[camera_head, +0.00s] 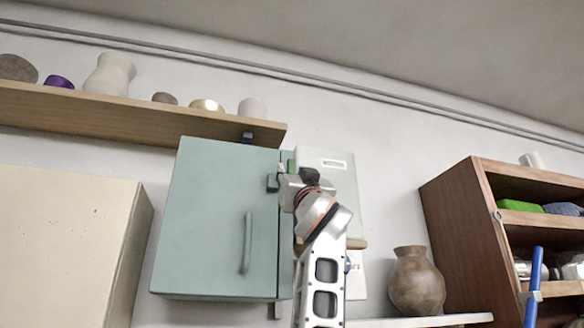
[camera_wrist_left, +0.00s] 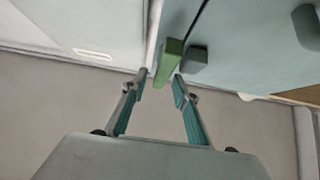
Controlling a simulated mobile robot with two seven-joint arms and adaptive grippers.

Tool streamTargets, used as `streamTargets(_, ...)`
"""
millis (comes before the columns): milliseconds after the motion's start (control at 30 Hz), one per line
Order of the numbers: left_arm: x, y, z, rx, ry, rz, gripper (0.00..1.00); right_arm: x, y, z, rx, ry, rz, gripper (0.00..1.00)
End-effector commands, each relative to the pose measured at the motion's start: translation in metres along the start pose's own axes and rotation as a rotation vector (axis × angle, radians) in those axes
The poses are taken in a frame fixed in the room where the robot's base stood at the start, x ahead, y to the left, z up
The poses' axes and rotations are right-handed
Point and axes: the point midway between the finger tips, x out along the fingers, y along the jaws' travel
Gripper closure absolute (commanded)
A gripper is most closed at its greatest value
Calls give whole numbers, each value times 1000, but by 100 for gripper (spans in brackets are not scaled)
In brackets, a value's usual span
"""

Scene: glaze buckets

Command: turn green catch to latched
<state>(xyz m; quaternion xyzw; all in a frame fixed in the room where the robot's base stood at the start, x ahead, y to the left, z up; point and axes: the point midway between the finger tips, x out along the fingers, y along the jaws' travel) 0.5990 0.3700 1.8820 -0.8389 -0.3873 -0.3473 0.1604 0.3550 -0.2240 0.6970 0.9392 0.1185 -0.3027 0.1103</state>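The green catch (camera_wrist_left: 169,60) is a short bar at the edge of the teal cabinet (camera_head: 213,215), beside a grey-teal block (camera_wrist_left: 195,60) and the dark door seam. A small piece of the catch shows in the head view (camera_head: 291,165), at the cabinet's upper right. My left gripper (camera_wrist_left: 161,78) is open, with its two fingertips on either side of the catch's near end. I cannot tell whether either finger touches it. In the head view my left gripper (camera_head: 286,173) is at the catch and partly hides it. My right gripper is not in view.
A white box (camera_head: 340,185) is on the wall close right of the cabinet. A wooden shelf (camera_head: 130,116) with pots runs above. A brown vase (camera_head: 416,281) and a wooden rack (camera_head: 462,225) stand right. A cream cabinet (camera_head: 65,245) is at left.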

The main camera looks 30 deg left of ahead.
Motion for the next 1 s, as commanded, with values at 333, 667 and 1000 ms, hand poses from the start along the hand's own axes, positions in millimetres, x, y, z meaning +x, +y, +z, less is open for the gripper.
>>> streamTargets(333, 8, 0, 1, 0, 0, 1, 71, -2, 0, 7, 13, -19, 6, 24)
streamTargets(667, 8, 0, 1, 0, 0, 1, 100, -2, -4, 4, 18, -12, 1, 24)
streamTargets(1000, 6, 0, 1, 45, 1, 48, 100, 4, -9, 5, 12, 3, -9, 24)
